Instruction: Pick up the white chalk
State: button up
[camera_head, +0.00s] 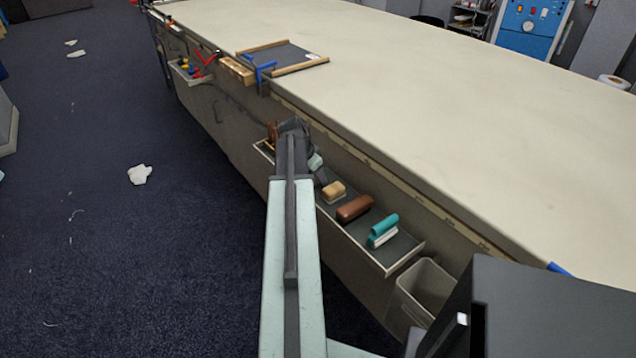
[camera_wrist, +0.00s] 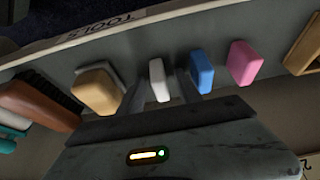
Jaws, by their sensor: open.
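The white chalk (camera_wrist: 158,82) is a small white block in the tool tray (camera_wrist: 225,102), seen in the wrist view. My gripper (camera_wrist: 161,76) is open, with one dark finger to the left of the chalk and one to the right. Contact between fingers and chalk cannot be made out. In the head view my gripper (camera_head: 296,128) is over the tray on the table's side and hides the chalk.
In the wrist view a tan block (camera_wrist: 96,92) and brown brush (camera_wrist: 40,100) lie left of the chalk. Blue chalk (camera_wrist: 202,72) and pink chalk (camera_wrist: 245,62) lie close on its right. The long table (camera_head: 430,110) rises beside the tray.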

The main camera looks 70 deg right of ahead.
grip_shut()
jog(key=shift+r, duration=0.1)
notch_tip(320, 180, up, 10)
jog(key=p, duration=1)
